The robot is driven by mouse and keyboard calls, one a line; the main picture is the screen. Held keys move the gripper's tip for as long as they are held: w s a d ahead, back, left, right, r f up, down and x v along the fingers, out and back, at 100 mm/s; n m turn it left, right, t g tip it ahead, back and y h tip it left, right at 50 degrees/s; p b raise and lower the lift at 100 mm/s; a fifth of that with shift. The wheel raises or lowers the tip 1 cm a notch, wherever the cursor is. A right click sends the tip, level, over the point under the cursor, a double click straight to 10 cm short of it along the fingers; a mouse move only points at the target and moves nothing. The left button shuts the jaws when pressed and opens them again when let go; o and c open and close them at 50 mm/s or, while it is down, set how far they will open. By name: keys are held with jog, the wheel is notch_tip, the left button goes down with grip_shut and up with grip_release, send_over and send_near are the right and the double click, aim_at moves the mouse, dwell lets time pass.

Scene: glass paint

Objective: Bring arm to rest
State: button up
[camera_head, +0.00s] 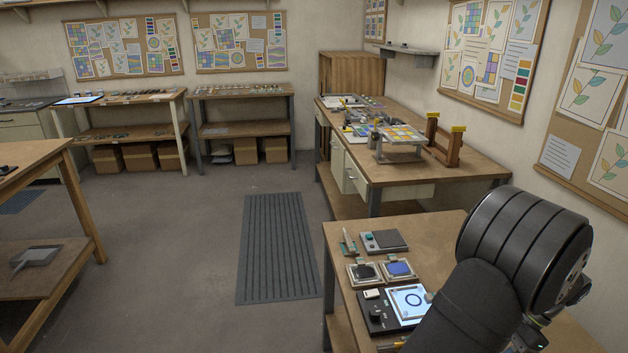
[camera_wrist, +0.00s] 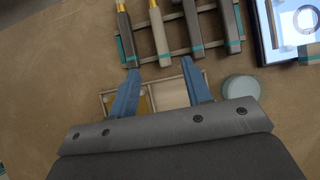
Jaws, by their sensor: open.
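My gripper (camera_wrist: 158,90) shows in the wrist view with its two blue fingers spread apart and nothing between them. It hangs over a shallow divided tray (camera_wrist: 168,95) on the table. Just beyond the fingertips is a rack (camera_wrist: 178,55) holding several tools with grey and beige handles and teal bands. In the head view my dark arm covers the right part of the near bench, and the gripper is hidden there.
The near bench (camera_head: 348,231) holds two small trays with dark (camera_head: 363,272) and blue (camera_head: 399,268) contents, a scale-like device (camera_head: 384,241) and a lit panel with a circle (camera_head: 411,301). A round pale green disc (camera_wrist: 239,88) sits right of the fingers. The floor mat (camera_head: 278,245) is clear.

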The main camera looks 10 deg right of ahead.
jog(key=v, duration=0.5)
jog(key=x, duration=1.6)
jog(key=shift+a+f, duration=0.15)
jog(key=shift+f, duration=0.05)
notch_tip(320, 180, up, 6)
jog(key=w+a+n, duration=0.1)
jog(key=w+a, duration=0.1)
jog(key=w, duration=0.2)
jog(key=w+a+n+g+h, duration=0.1)
jog(key=w+a+n, duration=0.1)
jog(key=w, duration=0.2)
jog(key=w+a+n+h, duration=0.1)
jog(key=w+a, duration=0.1)
jog(key=w, duration=0.3)
jog(key=shift+w+a+f+n+g, duration=0.1)
jog(key=shift+a+f+n+g, duration=0.05)
jog(key=shift+a+n+g, duration=0.2)
jog(key=shift+w+a+h, duration=0.4)
jog(key=shift+w, duration=0.2)
